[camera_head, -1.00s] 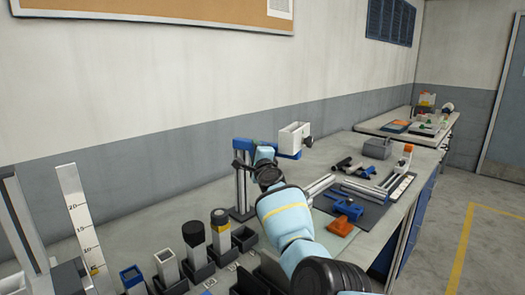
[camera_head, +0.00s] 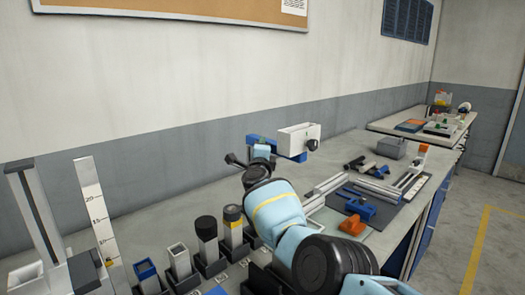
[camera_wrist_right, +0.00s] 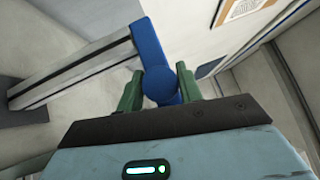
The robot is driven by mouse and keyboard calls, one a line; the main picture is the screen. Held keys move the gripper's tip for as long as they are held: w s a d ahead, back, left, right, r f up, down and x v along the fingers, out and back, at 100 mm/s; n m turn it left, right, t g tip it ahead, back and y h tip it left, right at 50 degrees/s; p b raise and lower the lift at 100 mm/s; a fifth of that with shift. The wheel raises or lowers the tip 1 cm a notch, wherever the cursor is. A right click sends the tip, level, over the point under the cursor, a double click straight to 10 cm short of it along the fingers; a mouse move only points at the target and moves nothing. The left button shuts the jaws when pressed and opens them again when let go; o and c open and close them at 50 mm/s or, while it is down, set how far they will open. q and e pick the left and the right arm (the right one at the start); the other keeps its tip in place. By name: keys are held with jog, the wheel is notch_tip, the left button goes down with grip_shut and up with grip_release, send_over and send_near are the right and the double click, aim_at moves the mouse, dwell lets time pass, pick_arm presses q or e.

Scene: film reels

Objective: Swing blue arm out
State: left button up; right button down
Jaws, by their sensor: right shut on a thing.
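The blue arm (camera_head: 262,141) stands out at the top of its post over the bench, with a white box-shaped holder (camera_head: 297,139) at its right end. My right gripper (camera_head: 260,158) is at the blue arm, seen from behind. In the right wrist view its green fingers (camera_wrist_right: 159,88) stand on both sides of a round blue knob (camera_wrist_right: 159,85) and are shut on it. The blue bar (camera_wrist_right: 149,42) runs up from the knob, beside a long grey rail (camera_wrist_right: 70,75). My forearm hides the post in the head view. My left gripper is out of view.
Blocky sample holders (camera_head: 180,262) and a white ruler (camera_head: 97,215) stand at the lower left. A blue clamp (camera_head: 358,206), an orange block (camera_head: 352,225) and metal rails (camera_head: 325,190) lie to the right. A grey bin (camera_head: 391,148) stands behind.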

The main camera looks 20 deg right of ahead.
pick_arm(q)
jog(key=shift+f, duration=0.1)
pick_arm(e)
jog(key=shift+r, duration=0.5)
jog(key=c, duration=1.2)
grip_release()
jog(key=shift+c, duration=0.2)
jog(key=shift+o, duration=1.1)
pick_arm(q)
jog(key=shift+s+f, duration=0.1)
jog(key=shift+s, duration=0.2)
pick_arm(e)
jog(key=shift+o, duration=0.3)
jog(key=shift+f, duration=0.25)
jog(key=shift+f, duration=0.1)
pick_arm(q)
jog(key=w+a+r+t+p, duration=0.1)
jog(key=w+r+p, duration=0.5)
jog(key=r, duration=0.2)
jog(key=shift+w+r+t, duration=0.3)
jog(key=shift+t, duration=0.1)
pick_arm(e)
jog(key=r+v, duration=0.1)
jog(key=v, duration=0.6)
jog(key=shift+s+a+f, duration=0.25)
jog(key=shift+s+f, duration=0.05)
jog(key=shift+f, duration=0.15)
